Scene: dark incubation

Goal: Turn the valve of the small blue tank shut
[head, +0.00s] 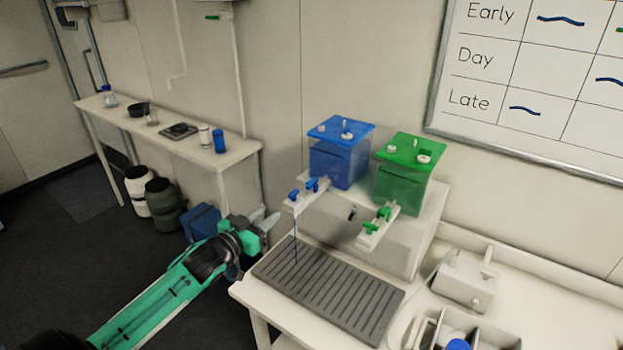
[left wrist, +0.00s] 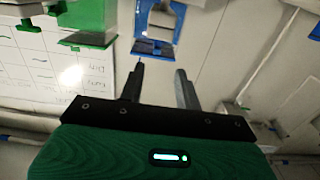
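The blue tank (head: 340,163) stands on a white raised stand, left of a green tank (head: 402,185). A white tap block in front of it carries blue valve handles (head: 312,184). A thin blue stream (head: 296,240) falls from the tap block to the grey drip tray (head: 330,290). My left gripper (head: 268,219) is left of the tap block and lower, apart from the valve. In the left wrist view its fingers (left wrist: 158,82) are spread with nothing between them, and blue parts (left wrist: 153,47) show beyond them. My right gripper is not in view.
Green valve handles (head: 377,222) sit on a similar block to the right. A white device (head: 465,280) and a divided box (head: 470,338) stand on the bench at right. A side table (head: 165,135) with bottles is at the back left. Open floor lies left of the bench.

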